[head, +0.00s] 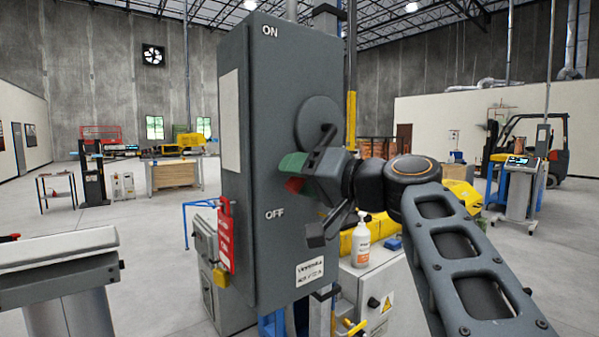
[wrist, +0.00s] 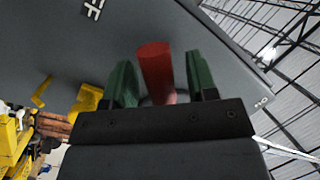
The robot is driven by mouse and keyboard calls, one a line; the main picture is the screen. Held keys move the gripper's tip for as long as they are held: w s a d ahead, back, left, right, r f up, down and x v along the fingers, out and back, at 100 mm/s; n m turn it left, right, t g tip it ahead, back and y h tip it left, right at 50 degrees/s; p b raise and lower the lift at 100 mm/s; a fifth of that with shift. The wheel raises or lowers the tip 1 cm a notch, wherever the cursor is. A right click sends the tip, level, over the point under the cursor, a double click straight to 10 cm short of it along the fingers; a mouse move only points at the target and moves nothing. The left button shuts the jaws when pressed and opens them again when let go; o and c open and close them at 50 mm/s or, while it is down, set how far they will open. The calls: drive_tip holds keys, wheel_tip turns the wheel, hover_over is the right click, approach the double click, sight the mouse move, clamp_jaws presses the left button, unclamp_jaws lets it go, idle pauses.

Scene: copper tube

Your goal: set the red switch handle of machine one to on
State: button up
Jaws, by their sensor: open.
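The grey switch box (head: 250,150) of the machine stands in the middle of the head view, with ON printed at its top and OFF lower down. The red switch handle (head: 295,185) shows just above the OFF label, partly hidden by my gripper (head: 300,172). In the wrist view the red handle (wrist: 155,70) stands between the two green fingers of my gripper (wrist: 160,76). There are gaps on both sides, so the fingers are open around it and not clamped. Part of the OFF lettering shows at the top left of the wrist view.
A red tag (head: 226,240) with a yellow padlock (head: 220,277) hangs on the box's left edge.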

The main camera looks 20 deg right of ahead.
drive_tip(key=shift+w+a, duration=0.1)
clamp_jaws()
idle(0.6)
